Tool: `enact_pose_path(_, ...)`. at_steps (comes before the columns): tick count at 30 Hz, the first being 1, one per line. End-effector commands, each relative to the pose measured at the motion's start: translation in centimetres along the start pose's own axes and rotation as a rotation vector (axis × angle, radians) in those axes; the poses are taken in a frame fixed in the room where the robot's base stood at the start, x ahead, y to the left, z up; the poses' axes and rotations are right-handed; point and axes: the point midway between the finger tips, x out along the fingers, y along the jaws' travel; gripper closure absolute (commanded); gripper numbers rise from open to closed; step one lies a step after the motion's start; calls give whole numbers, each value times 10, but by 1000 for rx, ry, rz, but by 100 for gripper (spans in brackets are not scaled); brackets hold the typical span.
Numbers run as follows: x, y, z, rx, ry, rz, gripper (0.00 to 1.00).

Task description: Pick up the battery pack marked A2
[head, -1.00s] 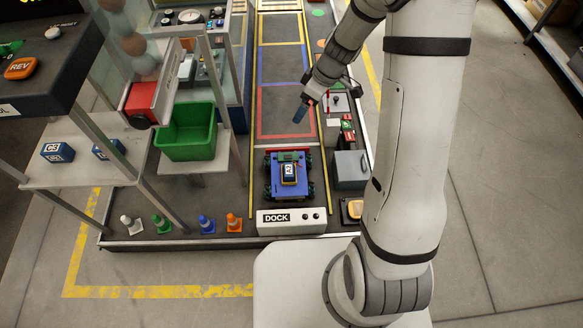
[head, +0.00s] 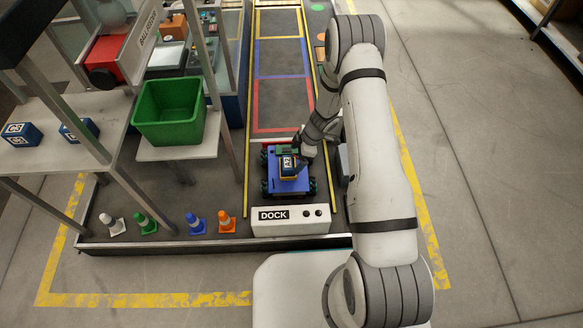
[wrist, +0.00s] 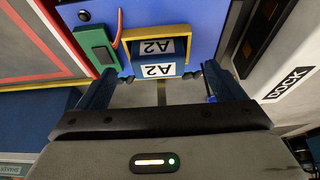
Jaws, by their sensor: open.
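The battery pack marked A2 (head: 289,167) sits in a yellow holder on the blue wheeled car (head: 284,186) behind the dock. In the wrist view, the pack (wrist: 157,70) shows its A2 label upside down, with a second A2 label above it inside the yellow frame (wrist: 125,47). My gripper (wrist: 159,76) is open, one dark blue finger to each side of the pack and apart from it. In the head view, my gripper is at the car's right side, small and partly hidden by my arm.
A white block marked DOCK (head: 290,219) stands in front of the car. A green bin (head: 169,113) is on a shelf to the left, with blue boxes (head: 79,131) farther left. Several small cones (head: 196,222) line the bench's front edge. A green module (wrist: 97,46) is beside the holder.

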Motion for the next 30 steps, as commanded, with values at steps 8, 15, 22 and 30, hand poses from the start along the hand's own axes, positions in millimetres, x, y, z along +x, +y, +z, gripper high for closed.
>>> enact_pose_path(8, 43, 3, 0, -1, 0, -2, 11)
enact_pose_path(15, 46, 3, -2, -2, 0, -1, 11)
enact_pose_path(22, 46, 3, -2, -1, 0, -1, 26)
enact_pose_path(30, 46, 3, -2, -1, 0, -2, 49)
